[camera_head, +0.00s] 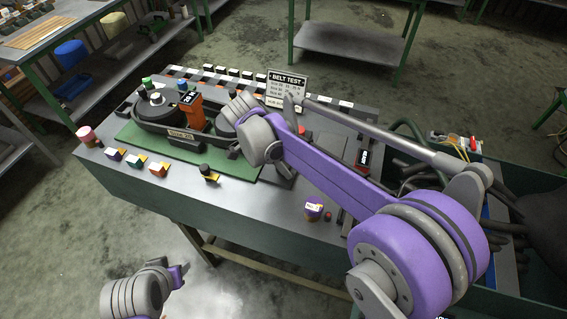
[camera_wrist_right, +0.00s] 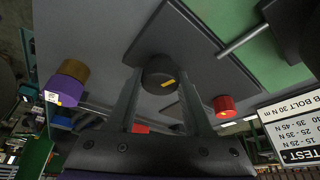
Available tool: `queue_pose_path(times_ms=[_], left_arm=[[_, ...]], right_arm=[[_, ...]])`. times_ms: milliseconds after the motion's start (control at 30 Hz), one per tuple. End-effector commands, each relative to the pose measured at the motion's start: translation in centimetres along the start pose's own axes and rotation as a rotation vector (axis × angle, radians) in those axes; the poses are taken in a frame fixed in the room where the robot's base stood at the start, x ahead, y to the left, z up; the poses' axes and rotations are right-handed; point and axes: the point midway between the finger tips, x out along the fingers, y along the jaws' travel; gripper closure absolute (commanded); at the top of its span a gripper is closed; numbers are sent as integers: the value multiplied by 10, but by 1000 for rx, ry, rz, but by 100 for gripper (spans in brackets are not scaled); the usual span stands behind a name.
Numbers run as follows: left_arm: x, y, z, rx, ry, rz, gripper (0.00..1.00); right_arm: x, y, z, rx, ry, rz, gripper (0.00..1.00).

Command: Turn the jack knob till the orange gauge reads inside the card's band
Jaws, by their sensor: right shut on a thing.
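My right gripper (camera_wrist_right: 160,84) is shut on the dark round jack knob (camera_wrist_right: 158,72), which has a yellow mark on its side. In the head view my right arm hides this grip. The orange gauge (camera_head: 185,112) stands upright among the belt pulleys, its small dark display lit with characters too small to read surely. The white BELT TEST card (camera_head: 287,90) stands at the back edge; in the wrist view the card (camera_wrist_right: 292,125) is upside down, with several newton bands.
A green mat (camera_head: 134,134) lies under the belt rig. Small coloured blocks (camera_head: 136,161) line the bench front.

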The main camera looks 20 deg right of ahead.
Motion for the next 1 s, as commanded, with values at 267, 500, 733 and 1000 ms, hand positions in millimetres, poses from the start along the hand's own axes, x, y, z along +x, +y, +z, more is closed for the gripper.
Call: queue_pose_path(times_ms=[267, 500, 733, 1000], left_arm=[[0, 0, 0, 0, 0, 0, 54], [0, 0, 0, 0, 0, 0, 54], [0, 0, 0, 0, 0, 0, 54], [0, 0, 0, 0, 0, 0, 54]], right_arm=[[0, 0, 1, 49, -2, 21, 100], [0, 0, 1, 54, -3, 23, 100], [0, 0, 1, 53, -3, 22, 37], [0, 0, 0, 52, -2, 22, 19]])
